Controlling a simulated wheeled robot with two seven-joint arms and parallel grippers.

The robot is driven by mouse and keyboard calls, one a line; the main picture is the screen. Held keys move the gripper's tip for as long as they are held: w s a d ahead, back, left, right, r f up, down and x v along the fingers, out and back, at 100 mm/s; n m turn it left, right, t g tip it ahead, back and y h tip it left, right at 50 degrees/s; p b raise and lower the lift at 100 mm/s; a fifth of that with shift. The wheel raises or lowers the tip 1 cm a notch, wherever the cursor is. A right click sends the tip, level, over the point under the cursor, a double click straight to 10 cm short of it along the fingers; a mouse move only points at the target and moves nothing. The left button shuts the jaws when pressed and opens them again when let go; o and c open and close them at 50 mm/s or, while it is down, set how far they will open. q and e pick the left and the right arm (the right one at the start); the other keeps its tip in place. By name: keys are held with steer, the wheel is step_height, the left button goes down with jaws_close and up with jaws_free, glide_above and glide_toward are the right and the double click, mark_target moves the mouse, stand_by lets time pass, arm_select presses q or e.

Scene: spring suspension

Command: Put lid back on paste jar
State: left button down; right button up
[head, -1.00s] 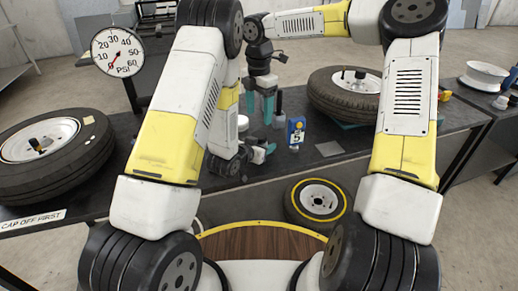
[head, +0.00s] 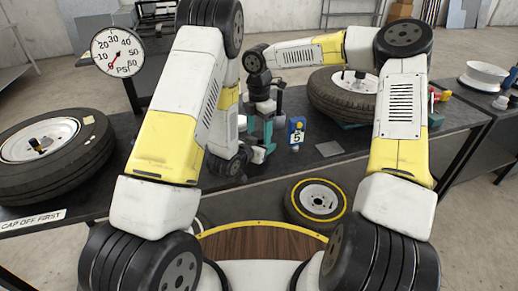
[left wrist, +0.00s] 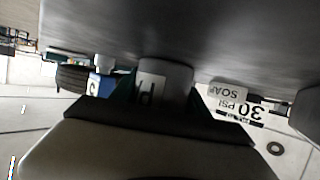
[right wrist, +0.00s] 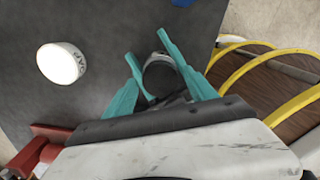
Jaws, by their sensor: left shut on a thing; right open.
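A pale grey cylinder marked with a "P" (left wrist: 165,84), seemingly the paste jar, sits between the fingers of my left gripper (left wrist: 150,92). It appears to stand on the bench, and the rest of its label is hidden. My left gripper (head: 258,156) is shut on it. My right gripper (right wrist: 150,68) is open, pointing down. It also shows in the head view (head: 266,128). Between its fingers is a round dark-topped thing with a pale rim (right wrist: 160,74); I cannot tell whether it is a lid or an open jar top. A white round labelled piece (right wrist: 62,63) stands apart.
A blue box numbered 5 (head: 296,130) stands right of my grippers. Tyres lie on the bench at left (head: 75,160) and right (head: 325,100). A pressure gauge (head: 117,51) stands at back left. Some bare bench shows around a grey plate (head: 329,149).

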steer(key=shift+c, duration=0.3)
jaws_close()
steer(key=shift+m, duration=0.8)
steer(key=shift+o, duration=1)
jaws_free()
step_height(320, 180, up, 12)
